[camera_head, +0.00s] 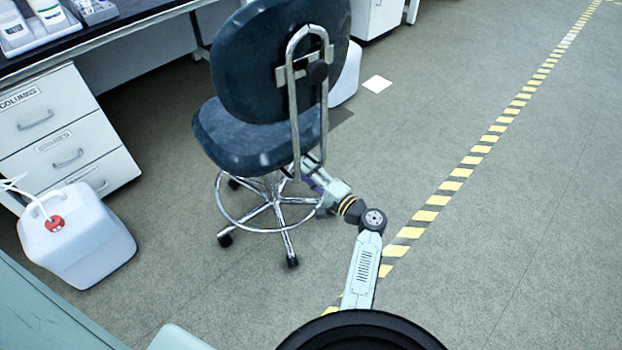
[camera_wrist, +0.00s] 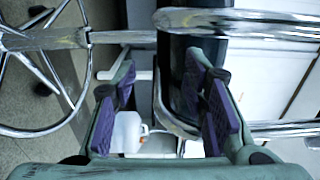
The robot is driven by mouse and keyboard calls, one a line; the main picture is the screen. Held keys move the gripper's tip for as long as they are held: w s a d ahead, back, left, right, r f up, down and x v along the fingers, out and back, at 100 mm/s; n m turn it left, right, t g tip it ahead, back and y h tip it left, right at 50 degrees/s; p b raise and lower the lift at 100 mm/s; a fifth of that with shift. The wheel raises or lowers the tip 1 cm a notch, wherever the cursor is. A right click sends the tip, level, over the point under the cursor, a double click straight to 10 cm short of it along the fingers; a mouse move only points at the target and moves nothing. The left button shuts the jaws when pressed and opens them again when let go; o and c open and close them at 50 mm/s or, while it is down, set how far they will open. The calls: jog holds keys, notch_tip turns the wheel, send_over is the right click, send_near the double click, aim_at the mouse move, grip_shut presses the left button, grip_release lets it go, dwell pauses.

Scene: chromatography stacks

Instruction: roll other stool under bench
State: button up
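The stool (camera_head: 258,50) has a dark blue seat and backrest, a chrome back frame, a foot ring and a castor base. It stands upright on the floor, in front of the bench (camera_head: 110,32), with its backrest towards me. My gripper (camera_head: 312,182) is at the lower end of the back frame, just under the seat's rear edge, partly hidden in the head view. In the wrist view my gripper (camera_wrist: 160,72) has its two purple-padded fingers wide apart. A dark part of the stool and a chrome tube (camera_wrist: 165,105) show between them; I cannot tell whether they touch.
A drawer cabinet (camera_head: 68,135) stands under the bench at left, with open space to its right. A white jerrycan (camera_head: 75,238) stands on the floor at left. Another white container (camera_head: 345,80) is behind the stool. Floor beyond the striped tape (camera_head: 460,172) is clear.

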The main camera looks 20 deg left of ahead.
grip_shut()
dwell(0.6)
jog(key=shift+f, duration=0.1)
dwell(0.5)
